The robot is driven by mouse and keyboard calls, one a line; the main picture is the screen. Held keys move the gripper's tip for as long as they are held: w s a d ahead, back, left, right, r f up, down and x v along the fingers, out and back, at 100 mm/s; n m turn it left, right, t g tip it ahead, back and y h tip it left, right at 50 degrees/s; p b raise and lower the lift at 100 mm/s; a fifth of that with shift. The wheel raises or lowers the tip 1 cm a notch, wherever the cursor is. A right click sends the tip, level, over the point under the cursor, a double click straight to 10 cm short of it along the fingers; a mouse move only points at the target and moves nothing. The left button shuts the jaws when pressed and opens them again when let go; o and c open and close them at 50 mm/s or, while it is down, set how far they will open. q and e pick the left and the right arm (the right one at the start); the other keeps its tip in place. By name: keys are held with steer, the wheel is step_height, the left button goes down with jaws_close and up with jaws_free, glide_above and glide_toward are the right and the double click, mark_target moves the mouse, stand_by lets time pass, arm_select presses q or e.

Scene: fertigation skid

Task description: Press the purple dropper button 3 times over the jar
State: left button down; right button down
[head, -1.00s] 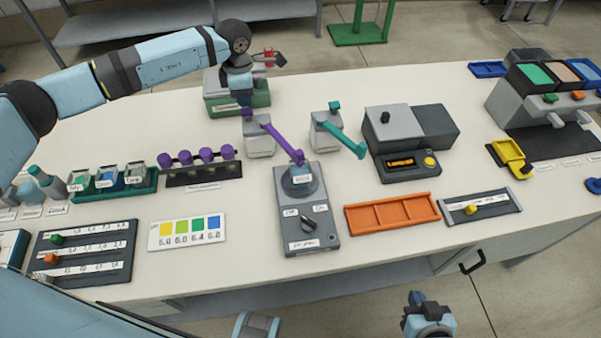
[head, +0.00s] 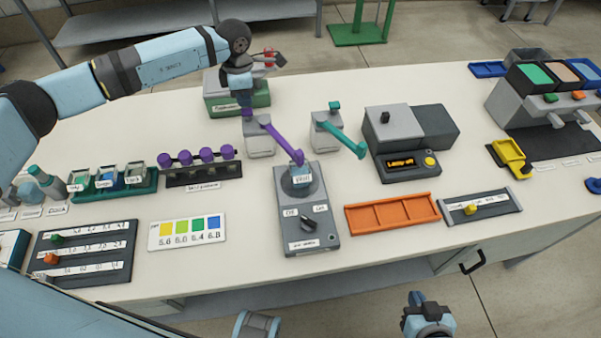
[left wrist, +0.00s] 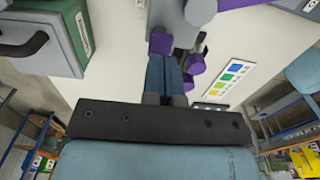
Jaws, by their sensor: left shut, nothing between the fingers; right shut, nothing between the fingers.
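The purple dropper is a grey box (head: 260,140) with a purple arm (head: 283,142) reaching right and toward me. The arm's tip is above the small jar (head: 301,174) on the grey stirrer (head: 308,215). The purple button (head: 247,113) is on top of the box, and shows in the left wrist view (left wrist: 160,43). My left gripper (head: 246,104) is shut and empty, its fingertips right at the button from above; I cannot tell if they press it. My right gripper (head: 427,302) is low at the front, off the table, shut and empty.
A teal dropper (head: 328,135) stands close on the right. A green-based box (head: 238,95) is behind my left gripper. A rack with several purple knobs (head: 203,172) is on the left, an orange tray (head: 392,213) on the right.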

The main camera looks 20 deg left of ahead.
mark_target(247, 110)
arm_select(q)
steer(key=shift+f, duration=0.2)
steer(key=shift+f+b, duration=1.25)
steer(key=shift+f, duration=0.4)
steer(key=shift+r, duration=0.15)
steer(key=shift+r+p, duration=0.9)
steer(key=shift+r, duration=0.8)
steer(key=shift+f, duration=0.25)
